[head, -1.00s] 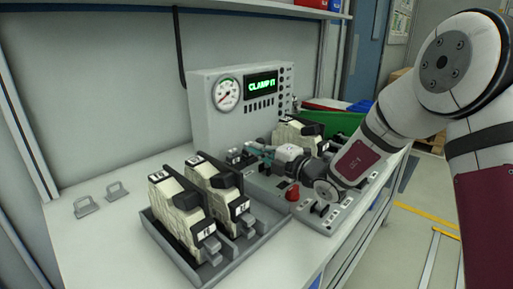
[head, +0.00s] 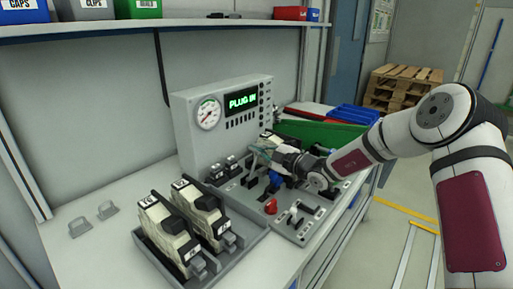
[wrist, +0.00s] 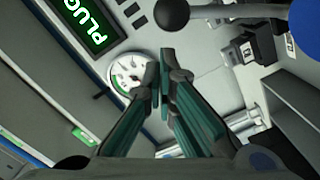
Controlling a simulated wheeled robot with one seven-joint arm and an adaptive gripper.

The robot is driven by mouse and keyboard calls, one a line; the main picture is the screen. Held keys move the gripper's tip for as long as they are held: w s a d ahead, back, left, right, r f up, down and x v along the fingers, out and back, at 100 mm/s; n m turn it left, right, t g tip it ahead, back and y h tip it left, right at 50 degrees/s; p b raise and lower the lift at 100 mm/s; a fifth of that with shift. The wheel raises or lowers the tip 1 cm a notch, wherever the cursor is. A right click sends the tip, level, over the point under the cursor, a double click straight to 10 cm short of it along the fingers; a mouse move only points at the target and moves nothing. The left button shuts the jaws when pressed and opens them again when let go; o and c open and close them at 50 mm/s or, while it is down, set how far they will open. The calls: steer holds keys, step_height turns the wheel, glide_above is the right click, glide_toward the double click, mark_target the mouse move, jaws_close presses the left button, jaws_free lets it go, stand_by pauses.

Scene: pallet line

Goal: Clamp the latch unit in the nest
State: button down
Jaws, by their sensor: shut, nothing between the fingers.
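A cream and black latch unit (head: 267,138) sits at the nest on the grey fixture plate, largely hidden behind my gripper and wrist. My gripper (head: 258,151) is shut and empty beside that unit, in front of the grey tester. In the wrist view its green fingers (wrist: 161,75) come together at the tips with nothing between them. A blue handle (head: 273,181) stands on the fixture under my wrist. A blue ball (wrist: 297,22) also shows at the top right of the wrist view. Whether the clamp bears on the unit is hidden.
The tester display (head: 241,101) reads PLUG IN. Two more latch units (head: 165,232) (head: 203,212) stand in a grey tray (head: 215,268) at the front left. A red knob (head: 270,206) stands on the fixture. A green bin (head: 322,133) lies behind my arm.

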steer(key=shift+w+d+f, duration=0.1)
steer(key=shift+w+d, duration=0.35)
steer(key=shift+w, duration=0.1)
stand_by(0.4)
steer(key=s+d+r+p, duration=0.3)
steer(key=s+d, duration=0.3)
steer(key=s, duration=0.3)
steer(key=shift+d+p, duration=0.3)
steer(key=shift+p, duration=0.25)
